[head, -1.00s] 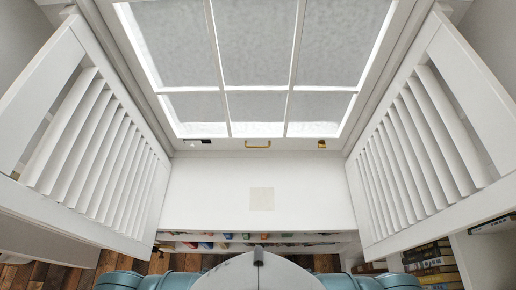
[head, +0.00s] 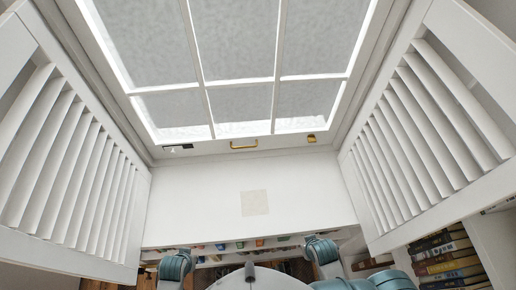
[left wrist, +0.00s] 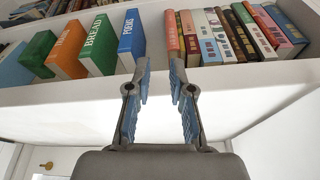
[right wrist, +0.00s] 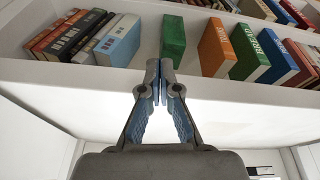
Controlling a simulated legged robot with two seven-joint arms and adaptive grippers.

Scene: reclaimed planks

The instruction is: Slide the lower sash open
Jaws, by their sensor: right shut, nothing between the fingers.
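The window's lower sash (head: 238,104) fills the top middle of the head view, with white bars and frosted panes. A brass handle (head: 244,145) sits in the middle of its bottom rail. The bottom rail appears down against the white sill (head: 200,190). My left gripper (left wrist: 157,65) is open and empty in the left wrist view, in front of the bookshelf below the sill. My right gripper (right wrist: 160,72) is shut and empty in the right wrist view, also facing the shelf. Neither gripper's fingers can be made out in the head view; both are away from the handle.
White louvred shutters stand open at left (head: 75,165) and right (head: 430,140). A black latch (head: 178,148) and a brass fitting (head: 311,138) flank the handle. A beige square (head: 254,203) lies on the otherwise clear sill. Books (head: 443,258) fill shelves below.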

